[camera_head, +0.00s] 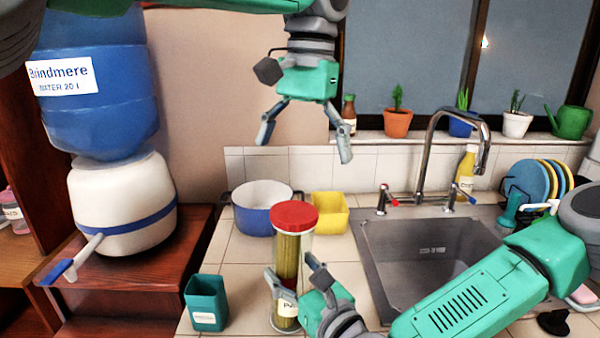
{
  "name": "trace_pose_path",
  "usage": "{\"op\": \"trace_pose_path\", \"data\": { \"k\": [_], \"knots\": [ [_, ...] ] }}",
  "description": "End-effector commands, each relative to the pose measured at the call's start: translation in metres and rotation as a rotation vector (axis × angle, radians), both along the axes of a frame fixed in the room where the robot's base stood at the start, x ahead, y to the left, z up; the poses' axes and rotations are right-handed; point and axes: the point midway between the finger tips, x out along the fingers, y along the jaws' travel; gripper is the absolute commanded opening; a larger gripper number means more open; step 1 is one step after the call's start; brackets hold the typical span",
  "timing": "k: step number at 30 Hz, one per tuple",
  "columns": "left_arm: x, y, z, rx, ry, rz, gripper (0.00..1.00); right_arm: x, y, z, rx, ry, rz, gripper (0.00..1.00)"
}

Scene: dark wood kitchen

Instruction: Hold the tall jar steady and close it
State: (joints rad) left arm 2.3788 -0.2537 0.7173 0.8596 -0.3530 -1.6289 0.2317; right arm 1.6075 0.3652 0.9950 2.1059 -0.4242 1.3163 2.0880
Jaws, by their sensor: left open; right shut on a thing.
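The tall jar (288,258) is clear, filled with yellow-green contents, and stands upright on the tiled counter left of the sink. A red round lid (295,215) sits on its top; I cannot tell if it is fully seated. My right gripper (291,268) is shut on the jar's body, with one finger on each side, coming from the lower right. Its fingers and a label cover part of the jar's lower half. My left gripper (304,142) is open and empty, fingers pointing down, above the lid and clear of it.
A blue pot (262,221) and a yellow container (330,224) stand behind the jar. A teal cup (206,311) is at front left. The sink (385,255) with its faucet (427,150) is to the right. A water dispenser (122,205) stands far left.

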Motion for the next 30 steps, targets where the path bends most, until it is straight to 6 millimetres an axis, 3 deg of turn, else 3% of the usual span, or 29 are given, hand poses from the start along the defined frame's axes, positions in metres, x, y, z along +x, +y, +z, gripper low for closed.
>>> {"op": "trace_pose_path", "data": {
  "k": [6, 15, 16, 17, 26, 30],
  "knots": [
    [0.002, -0.002, 0.018, 0.001, 0.0, 0.0, 1.0, 0.001, 0.0, 0.001, 0.001, -0.003, 0.0, 0.0],
    [0.002, -0.001, 0.02, 0.001, 0.002, 0.0, 1.0, 0.0, 0.001, 0.001, 0.001, -0.003, 0.0, 0.0],
    [0.002, -0.001, 0.02, 0.001, 0.002, 0.0, 1.0, 0.0, 0.001, 0.001, 0.001, -0.003, 0.0, 0.69],
    [0.002, -0.001, 0.02, 0.001, 0.002, 0.0, 1.0, 0.0, 0.001, 0.001, 0.001, -0.003, 0.0, 0.8],
    [0.002, -0.001, 0.019, 0.001, 0.002, 0.0, 1.0, 0.0, 0.0, 0.0, 0.0, 0.0, 0.0, 0.83],
    [0.002, -0.002, 0.019, 0.002, 0.001, 0.0, 1.0, -0.011, -0.007, -0.001, 0.0, 0.001, 0.0, 0.83]
  ]
}}
